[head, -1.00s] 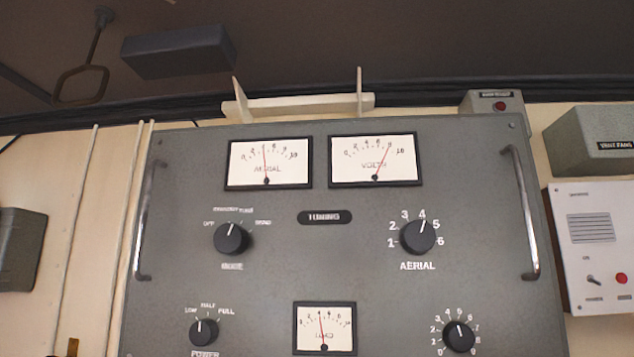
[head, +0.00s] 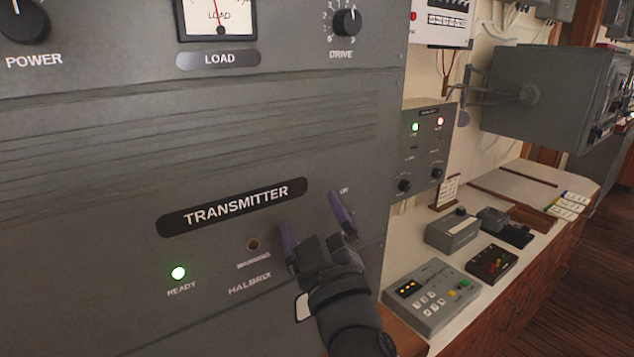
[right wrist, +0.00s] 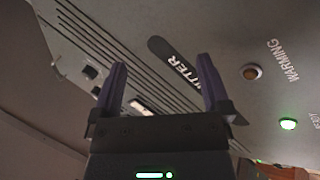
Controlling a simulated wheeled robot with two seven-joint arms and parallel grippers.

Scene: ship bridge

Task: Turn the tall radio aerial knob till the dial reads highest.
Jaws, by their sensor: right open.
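The tall grey radio (head: 330,110) fills the left of the head view, showing its lower front with the TRANSMITTER label. Its AERIAL knob and upper dials are out of view now. My right gripper (head: 312,222) is open and empty in front of the lower panel, right of the green READY lamp (head: 178,273). In the right wrist view, both fingers of my right gripper (right wrist: 161,65) stand apart with no knob between them, and the radio panel (right wrist: 225,35) lies beyond. My left gripper is not in view.
The LOAD dial (head: 218,14), DRIVE knob (head: 346,22) and POWER knob (head: 22,18) show at the top. To the right are a small panel (head: 425,150) with lamps, a counter (head: 465,320) with several control boxes, and a grey wall-mounted unit (head: 540,100).

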